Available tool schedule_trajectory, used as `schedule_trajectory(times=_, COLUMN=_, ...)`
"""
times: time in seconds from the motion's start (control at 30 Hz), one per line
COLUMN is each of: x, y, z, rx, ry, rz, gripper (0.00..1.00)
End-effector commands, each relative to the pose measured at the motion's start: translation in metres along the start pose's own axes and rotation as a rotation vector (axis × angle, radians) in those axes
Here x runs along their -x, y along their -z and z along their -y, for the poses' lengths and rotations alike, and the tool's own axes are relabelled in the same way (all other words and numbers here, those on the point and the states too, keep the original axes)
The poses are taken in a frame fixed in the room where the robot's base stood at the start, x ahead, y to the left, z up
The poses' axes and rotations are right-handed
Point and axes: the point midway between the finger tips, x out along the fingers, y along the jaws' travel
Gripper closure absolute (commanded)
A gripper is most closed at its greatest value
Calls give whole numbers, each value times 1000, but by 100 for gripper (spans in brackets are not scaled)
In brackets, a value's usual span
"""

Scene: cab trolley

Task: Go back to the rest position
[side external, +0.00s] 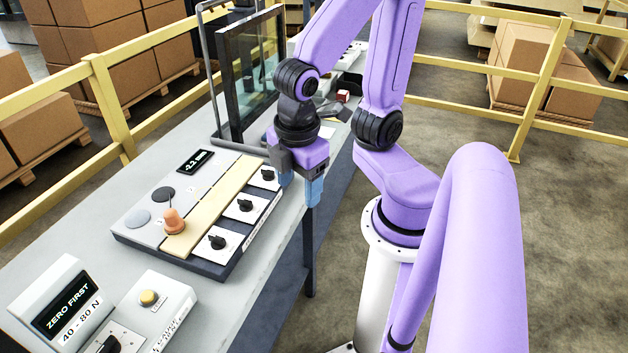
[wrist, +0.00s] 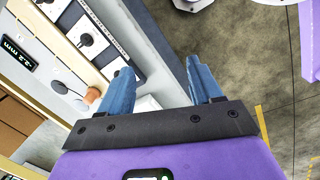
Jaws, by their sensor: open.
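My gripper (side external: 300,188) hangs over the right edge of the grey bench, beside the panel with knobs. In the wrist view its two blue fingers (wrist: 160,90) stand apart with nothing between them. The panel (side external: 135,232) lies on the bench and carries a display reading about -2.2, a tan strip and several black knobs. An orange peg-like piece (side external: 174,222) stands upright on the panel near the tan strip, apart from my gripper. It also shows in the wrist view (wrist: 92,95), left of the fingers.
A framed clear screen (side external: 250,75) stands on the bench behind the panel. A box labelled ZERO FIRST (side external: 62,300) and a box with a yellow button (side external: 150,305) stand at the front left. Yellow rails (side external: 115,110) run behind the bench.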

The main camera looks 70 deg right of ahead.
Motion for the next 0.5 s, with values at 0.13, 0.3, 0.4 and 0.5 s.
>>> schedule_trajectory(times=0.13, x=9, y=-10, z=21, rx=-54, ry=72, rz=-76, gripper=36)
schedule_trajectory(times=0.3, x=12, y=-12, z=27, rx=-69, ry=93, rz=-94, gripper=36)
schedule_trajectory(times=0.4, x=11, y=-12, z=27, rx=-68, ry=92, rz=-92, gripper=36)
schedule_trajectory(times=0.5, x=11, y=-12, z=27, rx=-67, ry=92, rz=-92, gripper=36)
